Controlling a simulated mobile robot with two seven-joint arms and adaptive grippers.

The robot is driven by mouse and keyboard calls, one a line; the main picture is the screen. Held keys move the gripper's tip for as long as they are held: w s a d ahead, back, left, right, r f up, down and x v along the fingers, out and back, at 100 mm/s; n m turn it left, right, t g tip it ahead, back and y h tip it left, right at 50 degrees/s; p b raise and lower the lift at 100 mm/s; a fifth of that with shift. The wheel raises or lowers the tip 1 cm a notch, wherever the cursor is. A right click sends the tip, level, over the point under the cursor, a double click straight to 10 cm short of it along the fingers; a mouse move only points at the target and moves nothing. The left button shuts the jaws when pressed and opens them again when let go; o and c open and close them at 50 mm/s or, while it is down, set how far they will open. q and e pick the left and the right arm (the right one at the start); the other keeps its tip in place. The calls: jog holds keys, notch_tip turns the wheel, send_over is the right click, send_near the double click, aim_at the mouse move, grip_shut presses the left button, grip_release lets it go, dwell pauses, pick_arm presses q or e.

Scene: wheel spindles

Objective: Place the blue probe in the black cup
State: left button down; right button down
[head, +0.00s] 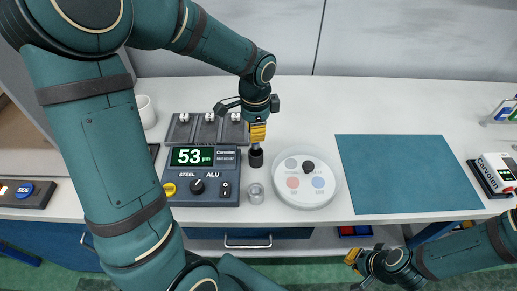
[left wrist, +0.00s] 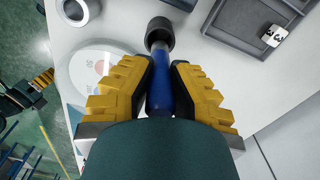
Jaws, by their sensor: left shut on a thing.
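The blue probe (left wrist: 164,75) is between the yellow fingers of my left gripper (left wrist: 160,90), which is shut on it. My left gripper (head: 258,132) is above the table, just right of the meter, directly over the black cup (head: 256,158). In the left wrist view the probe's far end meets the mouth of the black cup (left wrist: 159,32). I cannot tell how deep it reaches inside. In the head view the fingers hide the probe. My right gripper (head: 354,260) is low, in front of the table's edge, away from these things; its jaw opening is unclear.
The grey-blue meter (head: 225,188) reading 53 stands left of the cup. A small metallic cup (head: 255,194) is in front of it. A round white tray (head: 329,192) with coloured spots and a dark knob lies to the right. A teal mat (head: 405,173) lies clear beyond.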

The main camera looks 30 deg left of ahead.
aim_at(256, 148)
pick_arm(q)
jog(key=shift+s+f, duration=0.1)
jog(key=shift+f, duration=0.85)
notch_tip(256, 148, down, 4)
jog(key=shift+f+b, duration=0.1)
jog(key=shift+b, duration=0.45)
jog(key=shift+f, duration=0.35)
jog(key=c, duration=1)
grip_release()
jog(key=shift+c, duration=0.2)
